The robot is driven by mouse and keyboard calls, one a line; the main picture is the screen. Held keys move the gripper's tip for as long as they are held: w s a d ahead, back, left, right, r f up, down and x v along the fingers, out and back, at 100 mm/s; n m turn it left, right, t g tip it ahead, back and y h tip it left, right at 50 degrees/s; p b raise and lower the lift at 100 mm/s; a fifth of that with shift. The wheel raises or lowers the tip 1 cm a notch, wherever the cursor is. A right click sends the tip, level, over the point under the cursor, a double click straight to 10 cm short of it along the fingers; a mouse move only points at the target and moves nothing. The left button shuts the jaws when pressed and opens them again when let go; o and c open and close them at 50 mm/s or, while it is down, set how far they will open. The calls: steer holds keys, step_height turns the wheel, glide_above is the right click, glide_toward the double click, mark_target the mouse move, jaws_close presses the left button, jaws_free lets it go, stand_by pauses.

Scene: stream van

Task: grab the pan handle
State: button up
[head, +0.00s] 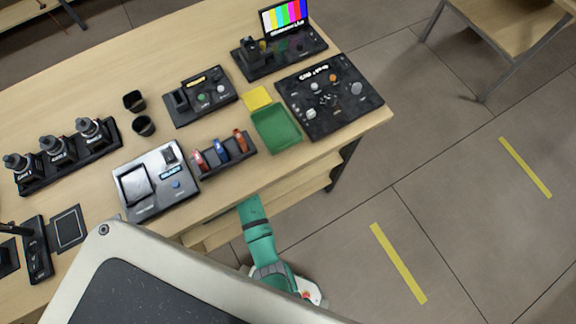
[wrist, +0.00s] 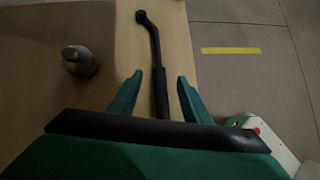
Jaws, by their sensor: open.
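The pan handle (wrist: 161,95) is a black rod with a thicker dark grip at its near end and a rounded knuckle at its far end. It shows in the wrist view, where it runs away from me along the right edge of a wooden surface. My gripper (wrist: 160,76) is open, with one green finger on each side of the grip and visible gaps between. I cannot tell whether the grip is level with the fingers or below them. In the head view I cannot make out the gripper; only part of my green arm shows near the bench edge.
A grey rounded object (wrist: 80,61) stands left of the handle in the wrist view. In the head view, the wooden bench (head: 225,65) holds a green tray (head: 275,127), a black control panel (head: 332,97) and a grey device (head: 150,182). Open floor (head: 460,190) lies to the right.

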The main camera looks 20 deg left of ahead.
steer(key=x, duration=0.5)
steer(key=shift+w+d, duration=0.1)
jaws_close()
steer(key=shift+r, duration=0.1)
